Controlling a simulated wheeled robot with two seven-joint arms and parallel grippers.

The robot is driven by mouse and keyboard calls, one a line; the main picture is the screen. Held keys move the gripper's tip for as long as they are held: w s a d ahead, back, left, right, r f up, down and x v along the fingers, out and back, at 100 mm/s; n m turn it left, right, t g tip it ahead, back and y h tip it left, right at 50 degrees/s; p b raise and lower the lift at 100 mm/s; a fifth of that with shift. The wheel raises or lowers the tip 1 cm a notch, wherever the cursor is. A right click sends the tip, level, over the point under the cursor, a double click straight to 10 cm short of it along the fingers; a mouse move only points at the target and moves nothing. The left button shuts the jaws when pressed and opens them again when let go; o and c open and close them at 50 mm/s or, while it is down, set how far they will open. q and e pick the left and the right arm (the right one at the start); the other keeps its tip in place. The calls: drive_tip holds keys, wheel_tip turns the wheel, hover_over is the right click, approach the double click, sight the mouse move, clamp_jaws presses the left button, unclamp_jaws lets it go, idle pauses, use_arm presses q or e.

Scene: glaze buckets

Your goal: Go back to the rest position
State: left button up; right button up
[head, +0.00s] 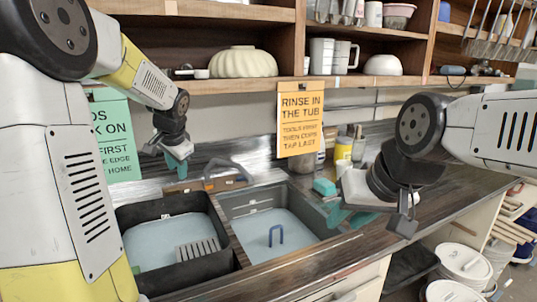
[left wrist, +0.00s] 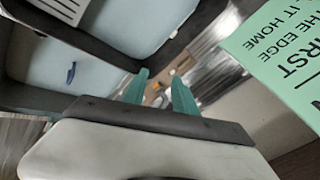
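My left gripper (head: 178,165) hangs in the air above the back edge of the left tub, with teal fingers pointing down. In the left wrist view its two fingertips (left wrist: 160,78) stand apart with nothing between them. My right gripper (head: 350,219) is at the right edge of the right tub, low over the counter. Its teal fingers appear spread, and I see nothing held between them. The left tub (head: 124,215) is dark with pale blue liquid and a grey slatted piece inside. The right tub (head: 230,212) is grey with pale blue liquid and a blue handle (head: 276,236) showing.
A shelf (head: 230,84) with bowls and mugs runs above the counter. An orange sign (head: 300,118) and a green sign (head: 115,135) hang behind. A yellow-labelled bottle (head: 343,150) stands behind my right gripper.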

use_arm(q)
drive_tip(key=s+d+n+h, duration=0.1)
drive_tip(key=s+d, duration=0.3)
drive_tip(key=s, duration=0.5)
drive_tip(key=s+d+r+n+h, duration=0.1)
drive_tip(key=s+d+n+h, duration=0.1)
drive_tip(key=s, duration=0.7)
drive_tip(key=s+d+r+n+h, duration=0.1)
drive_tip(key=s+d+n, duration=0.2)
drive_tip(key=s+d, duration=0.4)
drive_tip(key=shift+s+h, duration=0.3)
drive_tip(key=shift+s, duration=0.9)
